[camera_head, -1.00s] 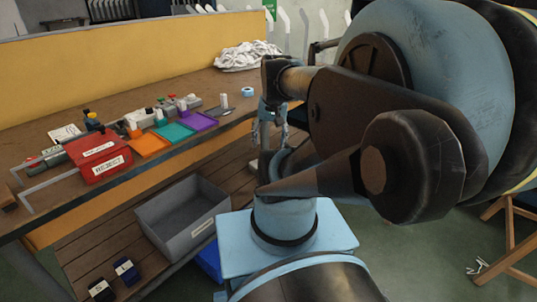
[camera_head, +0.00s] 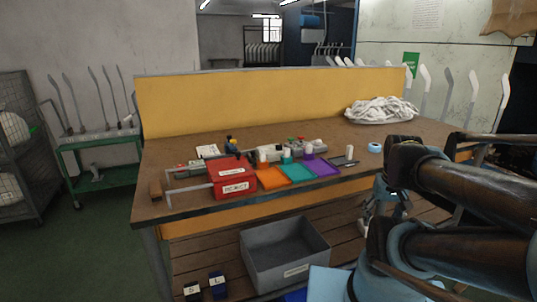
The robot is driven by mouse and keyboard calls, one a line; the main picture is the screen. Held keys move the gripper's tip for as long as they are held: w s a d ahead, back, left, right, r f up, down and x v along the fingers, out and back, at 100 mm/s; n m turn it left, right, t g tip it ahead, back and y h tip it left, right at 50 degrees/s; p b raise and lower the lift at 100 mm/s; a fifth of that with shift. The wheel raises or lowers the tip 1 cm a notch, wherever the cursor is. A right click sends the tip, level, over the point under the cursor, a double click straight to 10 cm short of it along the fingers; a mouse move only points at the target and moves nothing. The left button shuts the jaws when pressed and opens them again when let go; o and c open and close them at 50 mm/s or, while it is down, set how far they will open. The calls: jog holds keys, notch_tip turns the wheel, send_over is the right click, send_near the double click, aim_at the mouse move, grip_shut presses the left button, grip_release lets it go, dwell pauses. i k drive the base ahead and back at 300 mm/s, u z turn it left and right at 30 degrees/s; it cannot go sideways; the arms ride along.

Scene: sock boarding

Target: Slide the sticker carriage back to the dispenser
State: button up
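A row of small grey fixtures with coloured knobs (camera_head: 304,147) stands on the workbench (camera_head: 330,130), behind the orange (camera_head: 274,178), teal (camera_head: 297,172) and purple (camera_head: 321,167) trays. A dark device with a yellow and blue top (camera_head: 232,146) stands to the left of the row. I cannot tell which of these parts is the sticker carriage and which is the dispenser; they are too small. My gripper (camera_head: 371,215) hangs at the right, by the bench's front edge, apart from the fixtures. Its fingers are small and partly hidden by my arm, so its opening is unclear.
A red REJECT box (camera_head: 232,177) and a metal frame (camera_head: 188,188) occupy the bench's left. A white cloth pile (camera_head: 382,109) and blue tape roll (camera_head: 375,147) lie right. A yellow panel (camera_head: 270,98) closes the back. A grey bin (camera_head: 284,252) sits below.

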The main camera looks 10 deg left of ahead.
aim_at(228, 149)
jog(key=u, duration=1.35)
